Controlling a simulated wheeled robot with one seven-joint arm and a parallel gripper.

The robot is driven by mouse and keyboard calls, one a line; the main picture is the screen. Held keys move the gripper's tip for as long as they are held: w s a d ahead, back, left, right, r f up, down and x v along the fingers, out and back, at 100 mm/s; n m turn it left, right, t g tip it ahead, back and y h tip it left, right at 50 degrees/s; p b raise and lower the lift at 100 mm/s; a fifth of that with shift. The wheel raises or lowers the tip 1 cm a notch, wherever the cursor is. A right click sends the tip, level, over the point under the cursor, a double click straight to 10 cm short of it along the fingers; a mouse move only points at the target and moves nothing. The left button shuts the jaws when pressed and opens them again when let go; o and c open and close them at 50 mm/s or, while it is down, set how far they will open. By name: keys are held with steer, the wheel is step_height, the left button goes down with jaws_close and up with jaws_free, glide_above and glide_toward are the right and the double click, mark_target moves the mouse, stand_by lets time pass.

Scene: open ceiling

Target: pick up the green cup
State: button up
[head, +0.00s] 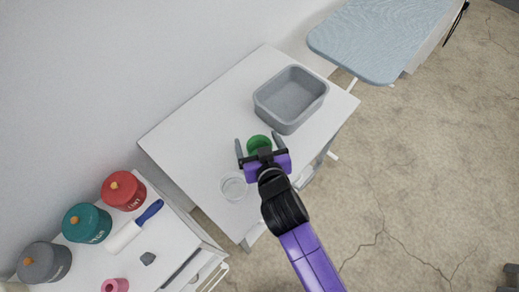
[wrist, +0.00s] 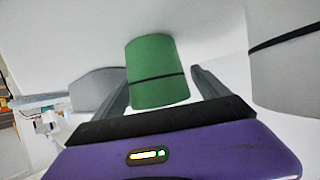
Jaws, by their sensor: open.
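The green cup (head: 259,144) stands on the white table (head: 190,130) in the head view, partly hidden by my gripper. In the wrist view the green cup (wrist: 157,75) appears between my two fingers, with a dark line across it. My gripper (head: 257,148) is open, with one finger to each side of the cup. It also shows in the wrist view (wrist: 160,90). I see a gap between the cup and the right finger; whether the left finger touches it I cannot tell.
A grey bin (head: 275,108) stands close behind the cup. A clear glass bowl (head: 233,186) is left of my gripper. A lower white cart (head: 165,245) holds red, teal and grey canisters and a lint roller (head: 134,228). An ironing board (head: 380,35) is at the upper right.

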steer(key=shift+w+a+f, duration=0.15)
steer(key=shift+w+f, duration=0.05)
steer(key=shift+w, duration=0.1)
steer(key=c, duration=1.4)
